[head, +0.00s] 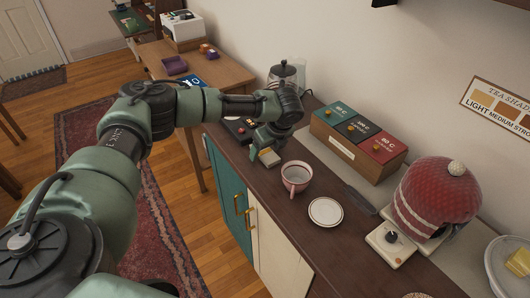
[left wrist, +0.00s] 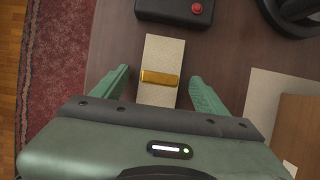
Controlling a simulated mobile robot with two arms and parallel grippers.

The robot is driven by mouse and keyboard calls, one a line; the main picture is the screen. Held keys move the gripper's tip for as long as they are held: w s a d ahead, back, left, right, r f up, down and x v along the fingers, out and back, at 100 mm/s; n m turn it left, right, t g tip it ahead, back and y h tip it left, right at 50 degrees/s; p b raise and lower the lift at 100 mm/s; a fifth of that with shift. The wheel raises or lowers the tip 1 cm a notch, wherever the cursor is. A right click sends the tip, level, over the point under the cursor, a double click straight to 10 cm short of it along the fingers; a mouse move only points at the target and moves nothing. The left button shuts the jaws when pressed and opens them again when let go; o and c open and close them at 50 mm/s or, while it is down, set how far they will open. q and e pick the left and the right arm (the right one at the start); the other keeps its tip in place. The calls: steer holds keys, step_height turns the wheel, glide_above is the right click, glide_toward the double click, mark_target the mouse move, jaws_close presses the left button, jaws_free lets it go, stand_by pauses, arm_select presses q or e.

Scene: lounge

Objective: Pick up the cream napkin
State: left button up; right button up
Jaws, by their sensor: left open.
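The cream napkin (left wrist: 163,55) is a long pale folded strip with a gold band across it, lying on the dark brown counter (left wrist: 228,45). In the head view a small cream end of it (head: 270,158) shows below my left gripper (head: 268,150). In the left wrist view my left gripper (left wrist: 158,85) is open, with one green finger on each side of the napkin and a gap on both sides. The napkin's near end is hidden by the gripper body. My right gripper is not in view.
A black box with a red button (left wrist: 188,10) sits just beyond the napkin. A pink-rimmed cup (head: 297,178) and a saucer (head: 325,211) stand nearby. A wooden box of tea tins (head: 345,152) is behind. A red knitted cosy (head: 436,195) stands at right.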

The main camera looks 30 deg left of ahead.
arm_select(q)
steer(key=c, duration=1.4)
steer(key=shift+c, duration=0.2)
steer(key=shift+r, duration=0.2)
